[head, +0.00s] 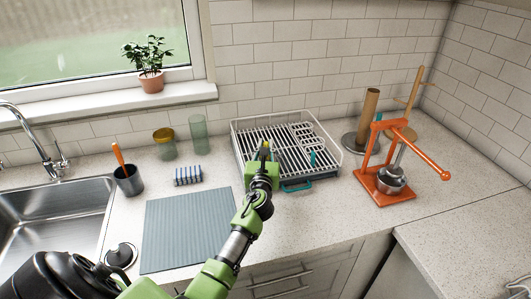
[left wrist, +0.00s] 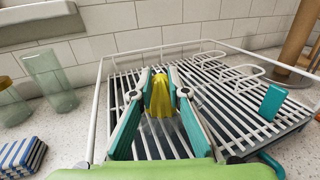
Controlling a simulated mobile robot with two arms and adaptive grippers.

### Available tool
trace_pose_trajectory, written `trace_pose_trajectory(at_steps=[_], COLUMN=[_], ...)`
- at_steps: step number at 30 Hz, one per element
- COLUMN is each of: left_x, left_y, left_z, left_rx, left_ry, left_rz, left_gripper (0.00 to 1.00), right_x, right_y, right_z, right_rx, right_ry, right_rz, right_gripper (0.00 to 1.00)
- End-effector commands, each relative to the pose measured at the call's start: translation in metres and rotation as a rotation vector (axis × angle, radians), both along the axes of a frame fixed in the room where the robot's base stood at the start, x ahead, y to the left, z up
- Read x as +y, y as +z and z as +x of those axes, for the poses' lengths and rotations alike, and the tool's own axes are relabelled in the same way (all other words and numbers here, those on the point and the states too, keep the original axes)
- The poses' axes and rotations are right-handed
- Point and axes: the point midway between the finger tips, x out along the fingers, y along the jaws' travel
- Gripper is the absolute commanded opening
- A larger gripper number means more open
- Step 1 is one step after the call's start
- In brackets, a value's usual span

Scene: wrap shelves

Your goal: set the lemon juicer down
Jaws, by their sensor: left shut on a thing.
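The lemon juicer (left wrist: 160,96) is a small yellow ribbed cone with a clear lower part. In the left wrist view it stands between the two fingers of my left gripper (left wrist: 155,115), which is shut on it. In the head view my left gripper (head: 263,155) is over the left front part of the dish rack (head: 337,161), and only a small yellow bit of the juicer shows. I cannot tell whether the juicer touches the rack's bars. My right gripper is not in view.
A grey mat (head: 185,235) lies left of the rack, with a striped sponge (head: 188,175), a yellow-lidded jar (head: 165,148) and a glass (head: 198,135) behind it. An orange press (head: 385,185) and a paper-towel holder (head: 365,125) stand right. The sink (head: 45,228) is far left.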

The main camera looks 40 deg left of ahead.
Motion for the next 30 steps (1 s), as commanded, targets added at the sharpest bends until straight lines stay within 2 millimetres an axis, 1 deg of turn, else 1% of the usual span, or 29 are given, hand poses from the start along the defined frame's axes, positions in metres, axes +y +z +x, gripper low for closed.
trace_pose_trajectory(at_steps=[1, 3, 11, 15, 16, 17, 18, 27, 30], left_x=[-0.0003, -0.0002, -0.0002, 0.0001, 0.0001, 0.0001, 0.0001, 0.0000, -0.0002], left_y=[-0.0092, -0.0127, -0.0123, -0.0171, -0.0167, -0.0162, -0.0162, -0.0157, -0.0112], left_z=[0.0001, 0.0001, 0.0001, -0.0001, -0.0002, -0.0002, -0.0002, -0.0002, -0.0001], left_rx=[-0.001, -0.001, -0.003, -0.002, 0.000, 0.000, -0.001, -0.001, -0.001], left_ry=[0.000, 0.000, -0.001, 0.000, 0.000, 0.000, 0.000, 0.000, 0.000], left_rz=[-0.002, 0.000, 0.002, 0.002, 0.001, 0.001, 0.001, 0.001, 0.000], left_gripper=[0.00, 0.00, 0.00, 0.00, 0.20, 0.28, 0.32, 0.32, 0.32], right_x=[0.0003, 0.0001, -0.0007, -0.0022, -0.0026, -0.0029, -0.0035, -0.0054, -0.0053], right_y=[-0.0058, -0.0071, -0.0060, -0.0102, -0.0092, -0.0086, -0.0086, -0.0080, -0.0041], right_z=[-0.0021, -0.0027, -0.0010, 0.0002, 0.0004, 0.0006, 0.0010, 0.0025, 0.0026], right_rx=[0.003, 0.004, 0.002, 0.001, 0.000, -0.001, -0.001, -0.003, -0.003], right_ry=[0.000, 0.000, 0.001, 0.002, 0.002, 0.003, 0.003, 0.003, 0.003], right_rz=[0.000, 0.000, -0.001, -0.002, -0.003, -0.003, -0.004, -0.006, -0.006], right_gripper=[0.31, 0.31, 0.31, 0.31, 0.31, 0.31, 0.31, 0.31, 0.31])
